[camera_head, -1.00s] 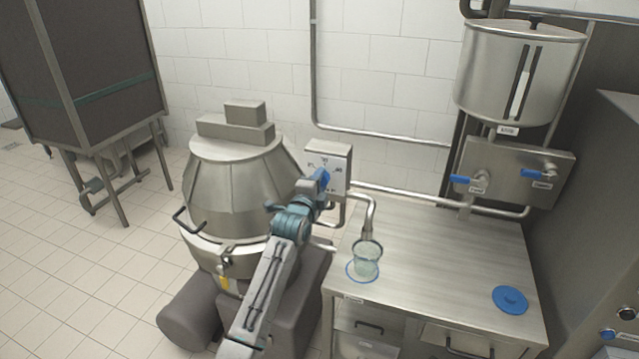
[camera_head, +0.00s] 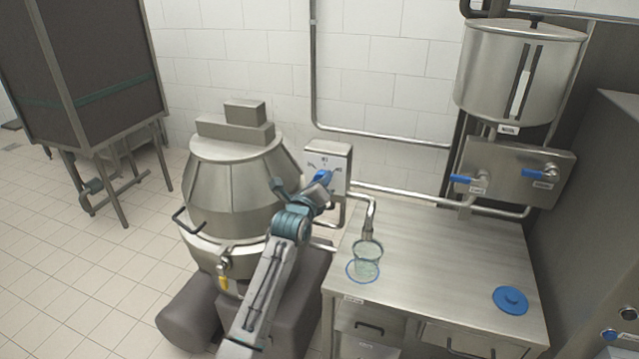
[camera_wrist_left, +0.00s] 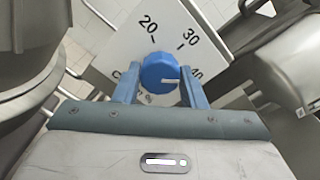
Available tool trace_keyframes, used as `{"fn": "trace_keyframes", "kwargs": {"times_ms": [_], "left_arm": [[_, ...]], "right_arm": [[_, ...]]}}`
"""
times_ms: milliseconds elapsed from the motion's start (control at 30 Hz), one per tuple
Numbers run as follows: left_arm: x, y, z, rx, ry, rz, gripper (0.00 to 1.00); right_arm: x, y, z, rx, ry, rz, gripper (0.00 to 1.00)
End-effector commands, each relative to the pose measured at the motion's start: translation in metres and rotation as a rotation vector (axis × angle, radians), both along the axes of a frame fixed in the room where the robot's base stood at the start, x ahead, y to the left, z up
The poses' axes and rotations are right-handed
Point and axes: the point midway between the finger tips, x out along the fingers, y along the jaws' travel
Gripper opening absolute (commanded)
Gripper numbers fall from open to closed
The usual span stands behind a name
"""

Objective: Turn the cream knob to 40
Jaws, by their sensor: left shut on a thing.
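The knob (camera_wrist_left: 159,72) is blue in the left wrist view and sits on a white dial plate (camera_wrist_left: 128,42) marked 20, 30 and 40. Its white pointer line points right, toward the side of the 40, which is partly covered by a finger. My left gripper (camera_wrist_left: 160,76) has its two blue fingers on either side of the knob, shut on it. In the head view the left gripper (camera_head: 322,180) is at the front of the metal dial box (camera_head: 341,160), mostly hiding the knob. My right gripper is not in view.
A clear cup (camera_head: 367,262) stands on the steel table (camera_head: 440,250) under a curved spout (camera_head: 371,213). A blue lid (camera_head: 510,299) lies at the table's right. A large steel kettle (camera_head: 235,190) stands left of my arm. A tank (camera_head: 520,70) with blue-handled taps hangs at the right.

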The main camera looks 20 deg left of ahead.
Motion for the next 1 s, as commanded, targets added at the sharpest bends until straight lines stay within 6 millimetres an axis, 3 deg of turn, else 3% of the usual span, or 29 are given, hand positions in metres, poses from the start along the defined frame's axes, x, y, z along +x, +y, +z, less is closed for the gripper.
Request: {"fn": "trace_keyframes", "kwargs": {"times_ms": [400, 900, 933, 1000], "left_arm": [[-0.0002, 0.0001, -0.0018, 0.170, 0.003, 0.000, 0.14], [-0.0002, 0.0001, -0.0019, 0.188, 0.004, 0.000, 0.14], [-0.0002, 0.0000, -0.0020, 0.188, 0.004, 0.000, 0.39], [-0.0002, 0.0000, -0.0018, 0.188, 0.003, 0.000, 0.53]], "right_arm": [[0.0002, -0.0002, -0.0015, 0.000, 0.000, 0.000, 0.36], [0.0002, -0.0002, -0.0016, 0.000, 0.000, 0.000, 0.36], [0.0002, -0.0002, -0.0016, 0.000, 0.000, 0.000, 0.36], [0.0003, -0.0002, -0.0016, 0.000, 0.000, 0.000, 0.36]]}}
